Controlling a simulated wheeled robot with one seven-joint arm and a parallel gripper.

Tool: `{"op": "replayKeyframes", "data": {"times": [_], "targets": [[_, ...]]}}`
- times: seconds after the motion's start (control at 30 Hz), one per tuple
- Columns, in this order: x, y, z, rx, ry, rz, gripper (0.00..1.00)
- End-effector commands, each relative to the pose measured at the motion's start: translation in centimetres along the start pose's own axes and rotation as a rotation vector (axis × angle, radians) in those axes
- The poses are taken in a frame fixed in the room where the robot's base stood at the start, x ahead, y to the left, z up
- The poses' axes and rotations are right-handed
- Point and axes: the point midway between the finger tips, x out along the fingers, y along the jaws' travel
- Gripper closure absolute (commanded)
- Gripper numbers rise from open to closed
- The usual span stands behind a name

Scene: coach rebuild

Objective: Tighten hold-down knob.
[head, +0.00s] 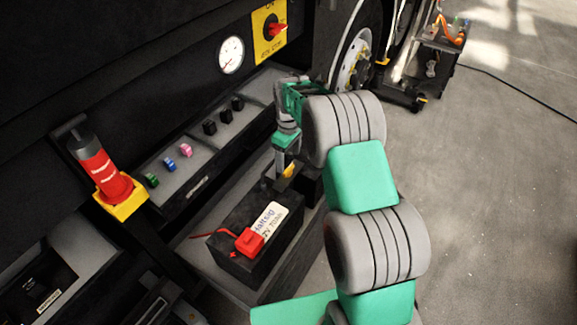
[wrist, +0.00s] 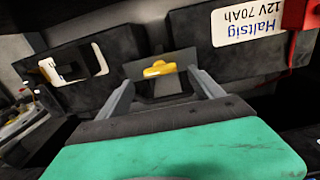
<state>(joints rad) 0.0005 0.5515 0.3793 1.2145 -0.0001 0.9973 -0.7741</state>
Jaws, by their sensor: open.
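The yellow hold-down knob (wrist: 159,69) sits on a dark bracket (wrist: 165,87) between the two batteries in the wrist view. It also shows in the head view (head: 289,170), just below my gripper, partly hidden by it. My gripper (wrist: 166,78) is open, with one finger on each side of the knob in the picture. I cannot tell whether the fingertips touch it. In the head view my gripper (head: 284,160) points down at the knob. The black battery (head: 232,222) with a white label stands in the tray; the label also shows in the wrist view (wrist: 249,20).
A red terminal cover (head: 249,242) with a red cable lies on the battery. Coloured plugs (head: 185,150) sit on the ledge to the left. A red and grey cylinder (head: 100,170) stands in a yellow holder. A red switch (head: 277,29) and gauge (head: 231,54) are on the panel above.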

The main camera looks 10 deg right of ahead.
Motion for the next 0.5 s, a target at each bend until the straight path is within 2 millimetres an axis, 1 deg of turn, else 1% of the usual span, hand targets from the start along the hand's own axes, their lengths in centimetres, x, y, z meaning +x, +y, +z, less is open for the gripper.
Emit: {"op": "replayKeyframes", "data": {"times": [0.1, 0.23, 0.33, 0.5], "targets": [[2.3, -0.1, 0.1, 0.001, -0.003, -0.003, 0.24], [4.5, -0.1, 0.0, 0.001, -0.001, -0.001, 0.24], [5.4, 0.0, 0.0, 0.002, 0.0, 0.0, 0.24], [5.7, 0.0, 0.0, 0.002, 0.001, 0.001, 0.24]]}}
